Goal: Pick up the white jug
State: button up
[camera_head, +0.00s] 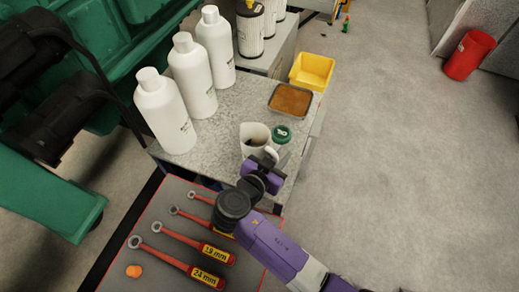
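A white open-topped jug (249,142) stands upright near the right edge of the grey speckled worktop (222,128). Its inside looks brownish, and its lower part is hidden behind my gripper. My gripper (264,160), at the end of my purple and black arm, is just in front of the jug and overlaps it in this view. I cannot tell whether it touches the jug. Its fingers are too small and hidden to show whether they are open or shut.
A green-capped container (281,134) stands close right of the jug. A brown-filled tray (291,100) and three white bottles (165,112) are on the worktop. A yellow bin (312,71) is behind. Red-handled wrenches (178,260) lie on the near mat.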

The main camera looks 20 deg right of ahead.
jog(key=shift+c, duration=0.4)
grip_shut()
jog(key=shift+r, duration=0.1)
dwell(0.8)
